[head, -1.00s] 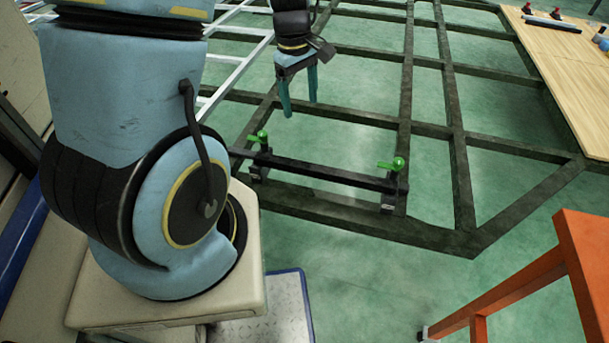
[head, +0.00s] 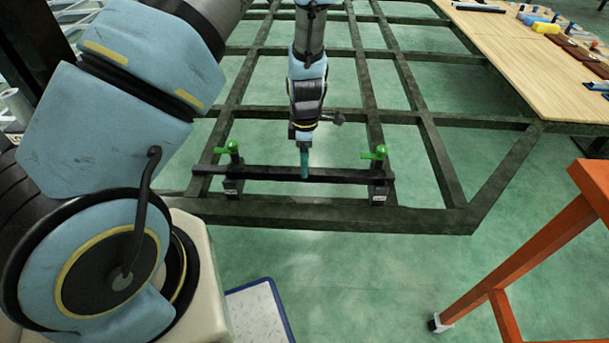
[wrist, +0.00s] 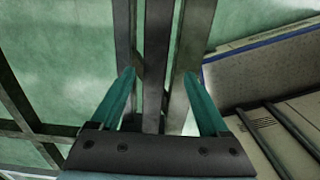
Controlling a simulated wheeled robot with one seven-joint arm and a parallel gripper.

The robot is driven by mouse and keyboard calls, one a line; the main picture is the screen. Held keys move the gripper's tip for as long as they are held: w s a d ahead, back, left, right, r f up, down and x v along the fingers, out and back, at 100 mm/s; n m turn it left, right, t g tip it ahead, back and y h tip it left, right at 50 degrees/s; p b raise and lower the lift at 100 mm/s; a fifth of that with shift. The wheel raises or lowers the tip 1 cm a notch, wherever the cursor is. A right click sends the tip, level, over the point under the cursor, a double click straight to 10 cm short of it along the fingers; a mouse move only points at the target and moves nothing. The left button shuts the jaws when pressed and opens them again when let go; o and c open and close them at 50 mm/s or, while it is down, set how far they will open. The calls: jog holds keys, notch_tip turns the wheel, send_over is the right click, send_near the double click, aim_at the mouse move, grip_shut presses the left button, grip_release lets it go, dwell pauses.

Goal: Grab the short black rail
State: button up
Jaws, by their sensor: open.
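The short black rail (head: 255,173) lies across the dark chassis frame in the head view, held near each end by a clamp with a green handle. My gripper (head: 304,170) is over the middle of the rail, pointing down, with its teal fingers overlapping the rail in this view. In the wrist view my gripper (wrist: 159,76) is open. A dark bar that looks like the rail (wrist: 157,50) runs lengthwise between the two fingers. The fingers look empty; I cannot tell whether they touch the rail.
The green-handled clamps (head: 233,170) (head: 378,172) stand on both sides of my gripper. Chassis beams (head: 420,222) lie below and around. An orange stand (head: 540,255) is at the lower right. A wooden tabletop (head: 535,75) with tools is at the upper right.

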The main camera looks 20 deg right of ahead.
jog(key=f, duration=0.5)
jog(key=shift+w+d+f, duration=0.1)
jog(key=shift+w+d, duration=0.1)
jog(key=shift+w, duration=0.15)
grip_shut()
dwell(1.1)
